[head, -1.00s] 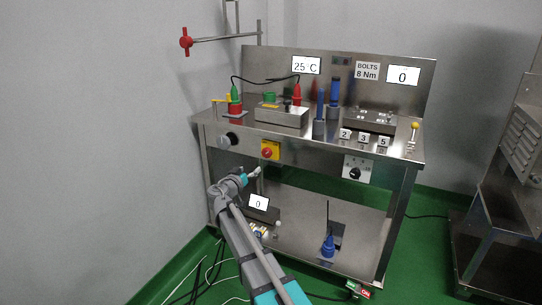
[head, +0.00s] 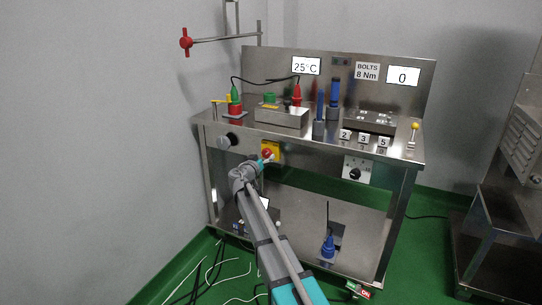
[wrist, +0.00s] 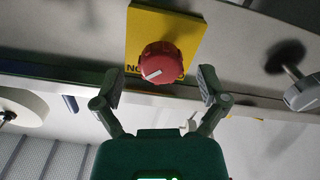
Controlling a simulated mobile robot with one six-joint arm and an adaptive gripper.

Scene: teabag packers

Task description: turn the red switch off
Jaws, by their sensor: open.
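The red switch (wrist: 161,64) is a round knob with a white pointer mark on a yellow plate (wrist: 185,28) on the front of the steel bench. In the wrist view its pointer slants, lower left to upper right. My gripper (wrist: 160,84) is open, with one finger on each side of the knob's lower part and a gap on both sides. In the head view my gripper (head: 264,162) is at the yellow plate and partly covers it; the red knob (head: 266,153) shows just above it.
The bench top (head: 395,150) holds a metal box, blue tools and number tags. A blue funnel-like item (head: 328,246) stands on the lower shelf.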

